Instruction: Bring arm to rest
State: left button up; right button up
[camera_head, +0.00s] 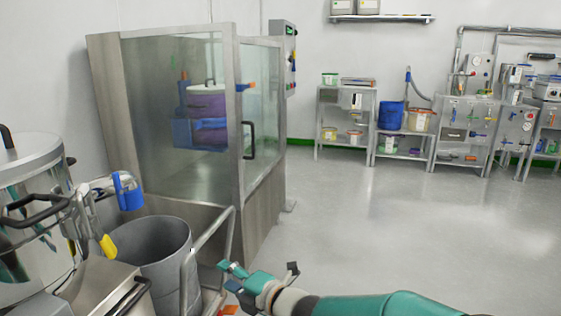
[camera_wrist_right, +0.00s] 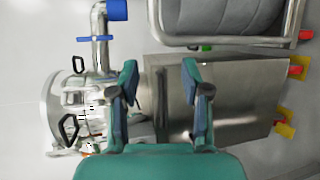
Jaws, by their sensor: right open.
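My right arm comes in from the bottom right of the head view in teal and grey. Its gripper (camera_head: 262,280) is at the bottom middle, beside the metal rail of a cart. In the right wrist view the right gripper (camera_wrist_right: 160,85) has its two teal fingers spread well apart. Nothing is between the fingers; a steel surface (camera_wrist_right: 225,115) shows beyond them. My left gripper is not seen in either view.
A steel vessel (camera_head: 30,205) with blue- and yellow-handled valves stands at the left. A grey bin (camera_head: 155,255) is beside it. A glass-walled cabinet (camera_head: 165,120) stands behind. Steel shelves (camera_head: 345,97) line the back wall. The floor (camera_head: 390,220) at the right is clear.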

jog(key=d+r+m+h+p, duration=0.45)
jog(key=d+p, duration=0.85)
jog(key=p, duration=0.8)
jog(key=s+d+f+m+g+h+p, duration=0.1)
jog(key=s+d+m+g+p, duration=0.2)
jog(key=s+m, duration=0.6)
jog(key=s+d+f+m+g+h+p, duration=0.1)
jog(key=s+d+m+g+p, duration=0.2)
jog(key=s+m+p, duration=0.5)
jog(key=s+d+f+m+g+h+p, duration=0.1)
jog(key=s+d+m+g+h+p, duration=0.1)
jog(key=s+m, duration=0.7)
jog(key=shift+s+d+f+m+g+p, duration=0.55)
jog(key=shift+s+d+p, duration=1)
jog(key=shift+s, duration=1.5)
jog(key=shift+a+r+n+p, duration=0.15)
jog(key=shift+a+n+p, duration=0.15)
